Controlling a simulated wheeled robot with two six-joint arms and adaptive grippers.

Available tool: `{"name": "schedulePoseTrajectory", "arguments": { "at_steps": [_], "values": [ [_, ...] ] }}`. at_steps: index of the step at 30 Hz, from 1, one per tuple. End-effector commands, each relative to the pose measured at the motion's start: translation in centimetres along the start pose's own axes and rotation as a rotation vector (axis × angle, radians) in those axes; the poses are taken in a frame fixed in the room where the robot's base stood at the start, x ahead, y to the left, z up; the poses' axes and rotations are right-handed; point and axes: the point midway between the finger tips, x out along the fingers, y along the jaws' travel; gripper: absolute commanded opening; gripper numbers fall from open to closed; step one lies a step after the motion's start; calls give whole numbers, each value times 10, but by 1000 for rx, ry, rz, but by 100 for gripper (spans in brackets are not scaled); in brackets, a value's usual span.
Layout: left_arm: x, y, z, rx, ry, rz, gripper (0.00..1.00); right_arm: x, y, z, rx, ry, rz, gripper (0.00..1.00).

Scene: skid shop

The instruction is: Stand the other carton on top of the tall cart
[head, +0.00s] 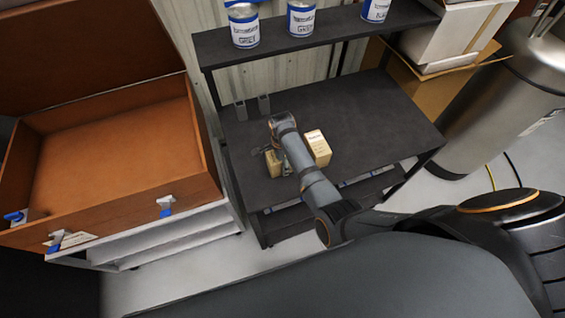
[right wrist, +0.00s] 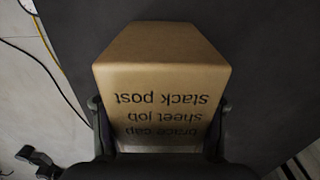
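Two small cartons are on the dark shelf (head: 385,120) of a metal stand. One pale tan carton (head: 318,147) stands right of my right gripper, apart from it. My right gripper (head: 273,156) reaches down over the other, browner carton (head: 274,165), partly hidden by my arm. In the right wrist view this carton (right wrist: 162,75) fills the space between the fingers, which press close on both sides; its printed text reads upside down. Whether it touches the shelf is hidden. My left gripper is out of view. No separate tall cart can be made out for certain.
An upper shelf (head: 330,38) with several labelled cans stands behind. At left is an open brown wooden box (head: 115,150) on a white-framed unit. A cardboard box (head: 430,85) and a metal cylinder (head: 490,95) stand at right. The shelf's right part is clear.

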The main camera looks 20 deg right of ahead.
Motion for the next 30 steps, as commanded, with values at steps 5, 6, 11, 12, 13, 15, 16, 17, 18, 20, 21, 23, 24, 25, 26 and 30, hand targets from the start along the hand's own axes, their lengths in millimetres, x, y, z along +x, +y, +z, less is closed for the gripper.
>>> {"name": "schedulePoseTrajectory", "arguments": {
  "at_steps": [5,6,11,12,13,15,16,17,18,20,21,23,24,25,26,30],
  "values": [
    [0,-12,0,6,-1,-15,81,0,0,0,1,-1,0,84],
    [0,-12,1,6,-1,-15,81,0,0,0,1,-1,0,84],
    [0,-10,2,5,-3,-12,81,0,0,0,1,-1,0,84],
    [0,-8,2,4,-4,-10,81,0,0,0,1,-1,0,84],
    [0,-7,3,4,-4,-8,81,0,0,0,1,-1,0,84],
    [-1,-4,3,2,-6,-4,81,-2,0,0,1,-1,0,84],
    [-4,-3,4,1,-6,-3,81,-6,0,0,1,-1,0,84],
    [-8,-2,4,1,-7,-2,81,-10,0,0,1,-1,0,84],
    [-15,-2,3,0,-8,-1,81,-16,0,0,1,-1,0,84],
    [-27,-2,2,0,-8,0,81,-28,0,0,1,-1,0,84],
    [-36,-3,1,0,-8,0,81,-37,0,0,1,-1,-1,84],
    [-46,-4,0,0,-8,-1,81,-49,-1,0,1,-1,-2,84],
    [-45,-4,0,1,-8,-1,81,-57,-1,0,1,-1,-4,84],
    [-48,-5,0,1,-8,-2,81,-65,-1,0,1,-1,-4,84],
    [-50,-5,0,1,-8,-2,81,-72,-1,0,1,-1,-4,84],
    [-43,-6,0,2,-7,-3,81,-97,-1,1,2,-2,-5,84]
  ]
}}
